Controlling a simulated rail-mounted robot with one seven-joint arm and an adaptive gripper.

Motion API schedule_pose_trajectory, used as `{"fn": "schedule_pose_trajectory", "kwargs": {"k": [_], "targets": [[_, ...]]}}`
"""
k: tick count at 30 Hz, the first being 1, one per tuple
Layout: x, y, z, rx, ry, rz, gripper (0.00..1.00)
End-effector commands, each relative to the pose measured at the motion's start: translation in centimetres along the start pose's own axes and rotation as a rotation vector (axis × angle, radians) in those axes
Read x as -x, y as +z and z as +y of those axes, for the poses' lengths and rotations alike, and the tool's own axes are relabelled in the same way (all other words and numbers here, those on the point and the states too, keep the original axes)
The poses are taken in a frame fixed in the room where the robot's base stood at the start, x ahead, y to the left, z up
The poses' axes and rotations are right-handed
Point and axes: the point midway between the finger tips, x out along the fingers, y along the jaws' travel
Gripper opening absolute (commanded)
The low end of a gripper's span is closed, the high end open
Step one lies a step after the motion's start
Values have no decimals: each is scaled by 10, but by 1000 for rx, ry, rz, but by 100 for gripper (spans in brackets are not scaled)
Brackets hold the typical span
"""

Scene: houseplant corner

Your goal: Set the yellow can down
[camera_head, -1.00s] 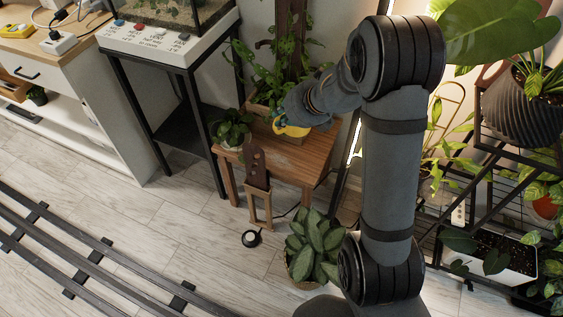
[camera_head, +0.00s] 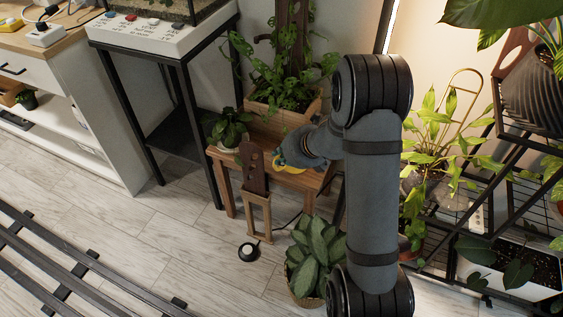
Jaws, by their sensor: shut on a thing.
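The yellow can (camera_head: 289,169) shows as a small yellow patch over the wooden side table (camera_head: 312,182), right of the middle of its top. My gripper (camera_head: 281,160) is shut on it; my wrist comes in from the right and hides much of the can and the fingers. The can is low over the tabletop. I cannot tell whether its base touches the wood.
A potted plant in a wooden planter (camera_head: 290,116) stands at the table's back. A small potted plant (camera_head: 230,130) stands at its left. A wooden stand (camera_head: 257,212) with a dark upright piece is in front. A leafy plant (camera_head: 315,255) stands on the floor.

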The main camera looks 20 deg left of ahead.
Motion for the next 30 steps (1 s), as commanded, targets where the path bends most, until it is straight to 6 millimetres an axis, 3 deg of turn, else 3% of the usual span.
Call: {"fn": "schedule_pose_trajectory", "kwargs": {"k": [8,9,18,26,30], "targets": [[-4,-3,-2,-1,-2,-1,0],[-4,-4,-2,-2,-2,1,14],[-4,-3,-2,-1,-2,0,30],[-2,-2,-1,0,-1,-1,30],[10,-1,-2,0,-2,-1,30]]}}
